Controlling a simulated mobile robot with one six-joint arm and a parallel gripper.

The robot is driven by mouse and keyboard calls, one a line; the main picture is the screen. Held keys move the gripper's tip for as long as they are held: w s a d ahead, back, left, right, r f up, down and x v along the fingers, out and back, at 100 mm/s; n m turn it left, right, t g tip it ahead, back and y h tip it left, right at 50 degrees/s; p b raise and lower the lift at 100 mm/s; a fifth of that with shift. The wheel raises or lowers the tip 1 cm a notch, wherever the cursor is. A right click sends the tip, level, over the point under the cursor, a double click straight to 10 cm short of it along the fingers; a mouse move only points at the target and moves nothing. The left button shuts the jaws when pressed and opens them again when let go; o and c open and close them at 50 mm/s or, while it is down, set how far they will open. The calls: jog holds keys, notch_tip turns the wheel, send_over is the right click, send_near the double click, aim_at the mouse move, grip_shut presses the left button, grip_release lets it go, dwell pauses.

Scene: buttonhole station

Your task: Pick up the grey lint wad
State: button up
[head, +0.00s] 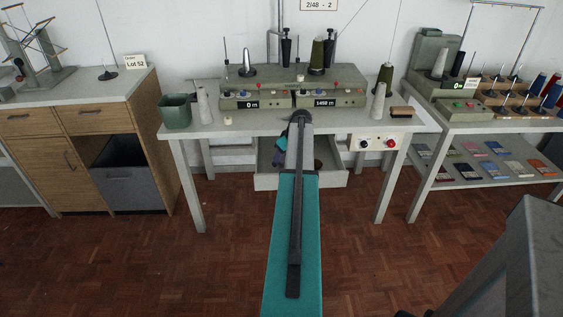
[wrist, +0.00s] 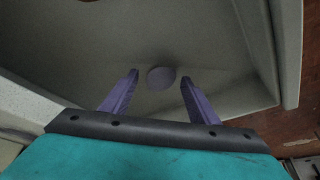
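The grey lint wad (wrist: 161,77) is a small roundish lump on the floor of the open drawer (wrist: 215,65) in the wrist view. My gripper (wrist: 159,79) is open, its two purple fingers spread with the wad between their tips. A gap shows on each side of the wad, so the fingers do not appear to touch it. In the head view the drawer (head: 330,180) is pulled out under the middle table. My arm covers much of it, and I cannot make out the wad there.
The drawer's side wall (wrist: 255,40) rises to the right of my gripper. The table (head: 190,130) above holds a winding machine (head: 245,102), a green bin (head: 175,112) and thread cones. A small dark thing (head: 318,163) shows in the drawer, too small to identify.

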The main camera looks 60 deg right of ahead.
aim_at(283, 159)
jog(key=c, duration=1.1)
jog(key=shift+r+b, duration=0.5)
jog(key=shift+r, duration=4.5)
